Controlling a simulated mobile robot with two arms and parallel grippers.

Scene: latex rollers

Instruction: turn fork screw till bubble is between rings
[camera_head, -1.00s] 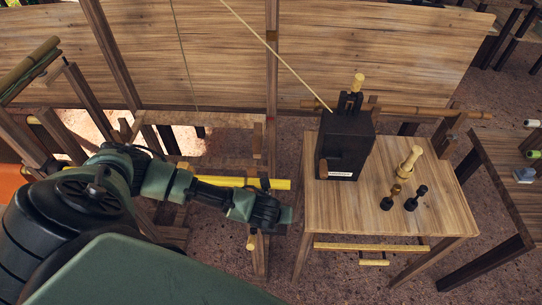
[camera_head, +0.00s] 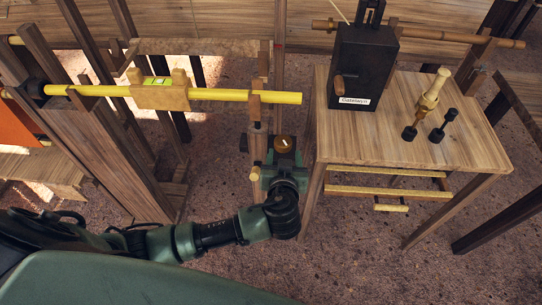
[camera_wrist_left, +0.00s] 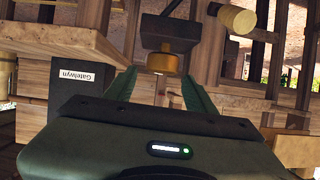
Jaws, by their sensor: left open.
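A yellow roller (camera_head: 215,95) lies level across wooden supports at the upper left. A wooden block (camera_head: 165,97) sits on it and carries a small green bubble vial (camera_head: 157,81). The bubble and rings are too small to tell apart. A round brass fork screw (camera_head: 282,143) is by the wooden post at the roller's right end. It also shows in the left wrist view (camera_wrist_left: 163,62), under a black bracket. My left gripper (camera_head: 284,150) is open, with the screw between or just beyond its fingertips; contact cannot be told. My right gripper is out of view.
A wooden peg (camera_head: 255,173) sticks out beside my gripper. Open floor lies below.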

